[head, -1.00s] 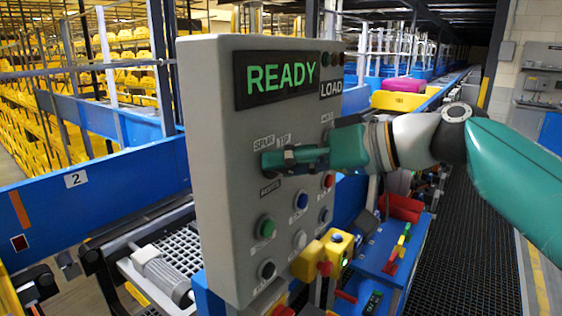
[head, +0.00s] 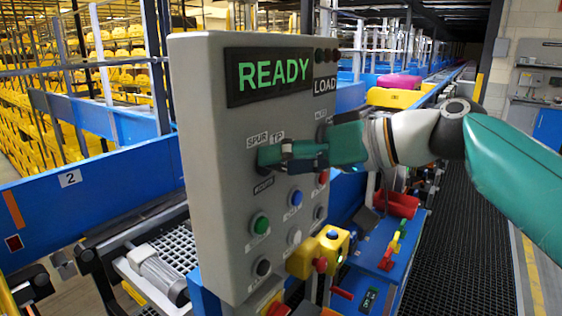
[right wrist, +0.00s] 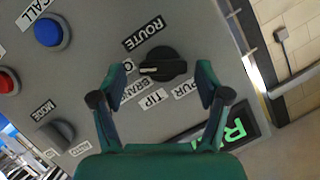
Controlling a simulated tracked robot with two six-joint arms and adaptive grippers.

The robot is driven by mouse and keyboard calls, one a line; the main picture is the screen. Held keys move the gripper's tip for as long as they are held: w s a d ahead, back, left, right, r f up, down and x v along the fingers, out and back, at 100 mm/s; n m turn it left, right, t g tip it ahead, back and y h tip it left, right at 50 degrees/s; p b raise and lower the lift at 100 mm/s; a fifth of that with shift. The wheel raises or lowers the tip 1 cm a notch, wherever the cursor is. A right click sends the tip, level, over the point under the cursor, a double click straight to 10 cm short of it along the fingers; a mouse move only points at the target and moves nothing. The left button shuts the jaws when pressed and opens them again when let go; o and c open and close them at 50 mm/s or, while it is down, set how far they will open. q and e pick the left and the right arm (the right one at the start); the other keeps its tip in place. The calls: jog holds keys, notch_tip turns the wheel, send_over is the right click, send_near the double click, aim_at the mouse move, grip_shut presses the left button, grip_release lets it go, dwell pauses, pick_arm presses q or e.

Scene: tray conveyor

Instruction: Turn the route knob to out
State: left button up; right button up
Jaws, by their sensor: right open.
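The route knob (right wrist: 163,67) is black and round with a raised grip bar, on a grey panel (head: 215,230). In the right wrist view its white mark points left, toward a small label partly hidden by a finger. Labels reading TIP (right wrist: 153,97), SPUR and a partly covered BRANCH sit below it there; ROUTE (right wrist: 142,33) is above. My right gripper (right wrist: 163,80) is open, with one green finger on each side of the knob and gaps between. In the head view the right gripper (head: 288,156) covers the knob. My left gripper is not in view.
The panel shows a green READY display (head: 274,77) and a LOAD label. Below the knob are a green button (head: 260,224), a blue button (head: 296,198) and others. A yellow box (head: 318,254) with a red button stands beside the panel. A dark grated walkway runs at right.

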jog(key=v, duration=1.1)
jog(key=shift+d, duration=0.2)
jog(key=shift+s, duration=0.1)
